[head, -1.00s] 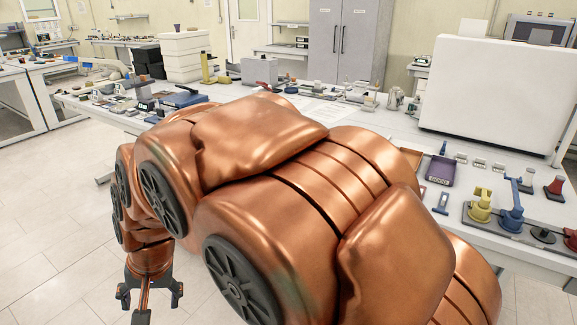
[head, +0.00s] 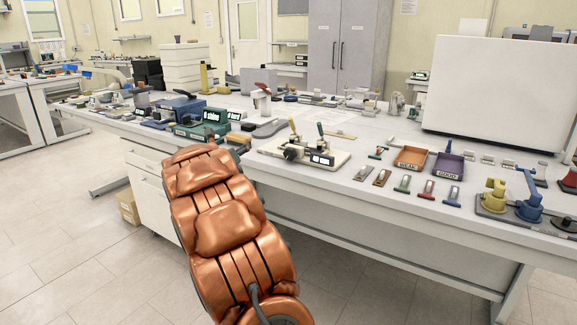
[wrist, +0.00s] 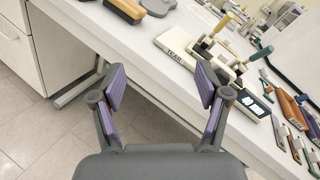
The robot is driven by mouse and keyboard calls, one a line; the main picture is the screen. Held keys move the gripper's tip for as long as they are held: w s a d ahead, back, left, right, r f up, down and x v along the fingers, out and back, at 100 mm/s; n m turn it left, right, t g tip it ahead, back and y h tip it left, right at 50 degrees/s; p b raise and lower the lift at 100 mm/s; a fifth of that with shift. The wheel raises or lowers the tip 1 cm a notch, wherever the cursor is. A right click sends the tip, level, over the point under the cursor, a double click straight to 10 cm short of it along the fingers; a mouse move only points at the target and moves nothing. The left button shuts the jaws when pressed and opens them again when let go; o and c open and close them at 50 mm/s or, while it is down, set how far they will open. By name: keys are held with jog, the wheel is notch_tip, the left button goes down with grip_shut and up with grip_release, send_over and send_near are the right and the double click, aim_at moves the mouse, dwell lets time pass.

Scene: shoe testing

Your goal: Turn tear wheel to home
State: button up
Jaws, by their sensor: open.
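The tear tester is a cream flat base (head: 275,149) on the bench, with upright clamps, a yellow-handled lever, a green-handled lever and a lit display (head: 322,160). In the wrist view its base (wrist: 178,60) is marked TEAR and stands at the upper right. A dark round part (head: 291,153) at its front may be the tear wheel; I cannot tell its angle. My gripper (wrist: 160,85) is open and empty, in front of the bench edge and left of the tester, apart from it. In the head view my arm hides the gripper.
A brown tray (head: 411,158) and a purple tray (head: 446,165) marked GOOD lie right of the tester, with several small tools before them. A green device (head: 200,130) and a brush (wrist: 125,10) lie to the left. The floor in front is clear.

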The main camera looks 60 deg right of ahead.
aim_at(288, 155)
jog(key=s+d+f+m+g+h+b, duration=0.25)
jog(key=s+d+f+m+g, duration=0.3)
jog(key=s+d+m, duration=0.4)
jog(key=shift+g+h, duration=0.25)
jog(key=shift+g, duration=0.1)
jog(key=shift+w+d+r+p, duration=0.15)
jog(key=shift+d+p, duration=0.35)
jog(key=shift+d, duration=1.5)
jog(key=shift+w+d+p, duration=0.2)
jog(key=shift+d+p, duration=0.3)
jog(key=shift+d, duration=1.5)
jog(key=shift+c, duration=0.3)
jog(key=c, duration=1)
jog(key=shift+a, duration=0.1)
jog(key=shift+c, duration=0.5)
jog(key=b, duration=0.5)
jog(key=shift+w+f+n+b, duration=0.1)
jog(key=shift+f+n+b, duration=0.15)
jog(key=shift+n+b, duration=0.1)
jog(key=n+b, duration=0.1)
jog(key=b, duration=0.3)
jog(key=shift+r, duration=0.2)
